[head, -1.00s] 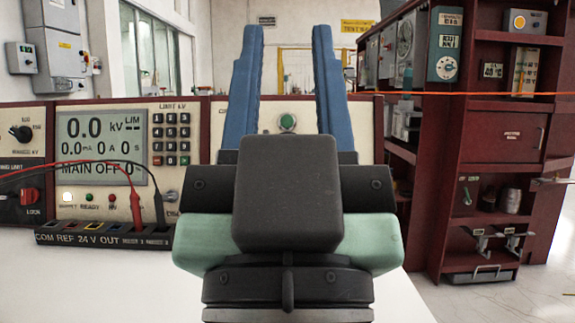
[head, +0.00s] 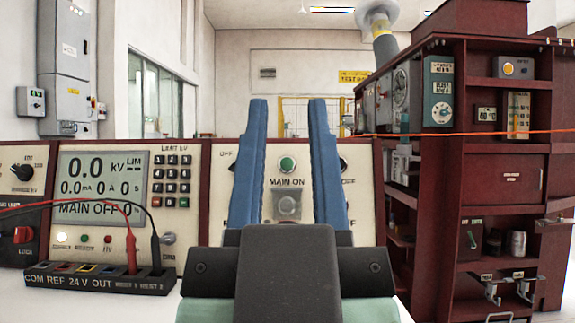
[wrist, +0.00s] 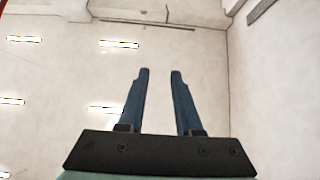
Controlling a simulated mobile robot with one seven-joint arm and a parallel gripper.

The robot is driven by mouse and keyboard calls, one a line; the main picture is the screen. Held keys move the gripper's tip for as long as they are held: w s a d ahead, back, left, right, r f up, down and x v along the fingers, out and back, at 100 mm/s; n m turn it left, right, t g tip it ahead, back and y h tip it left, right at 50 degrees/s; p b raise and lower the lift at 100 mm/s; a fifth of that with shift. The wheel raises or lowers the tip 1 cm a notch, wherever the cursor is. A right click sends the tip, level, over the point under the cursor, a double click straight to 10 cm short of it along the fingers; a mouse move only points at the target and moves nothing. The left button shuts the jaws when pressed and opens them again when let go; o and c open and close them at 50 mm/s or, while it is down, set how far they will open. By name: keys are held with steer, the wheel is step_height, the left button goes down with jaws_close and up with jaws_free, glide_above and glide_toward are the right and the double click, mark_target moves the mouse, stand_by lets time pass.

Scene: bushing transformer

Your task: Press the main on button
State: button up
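The green main on button (head: 287,164) is on the cream control panel (head: 222,180), above the label "MAIN ON". In the head view it shows between the two blue fingers of my gripper (head: 288,103). A squarish grey-white part (head: 287,206) sits below the label. The display (head: 102,187) on the left reads "MAIN OFF". My gripper is open and empty, with its fingers pointing up in front of the panel. The gap between fingertips and panel cannot be judged. In the wrist view the fingers (wrist: 159,72) are apart, against ceiling and walls.
A keypad (head: 171,180) is right of the display. A socket strip (head: 95,280) with red and black leads (head: 130,250) stands in front. A dark red cabinet (head: 500,190) stands at the right, with an orange line (head: 470,135) across it.

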jaws_close()
stand_by(1.5)
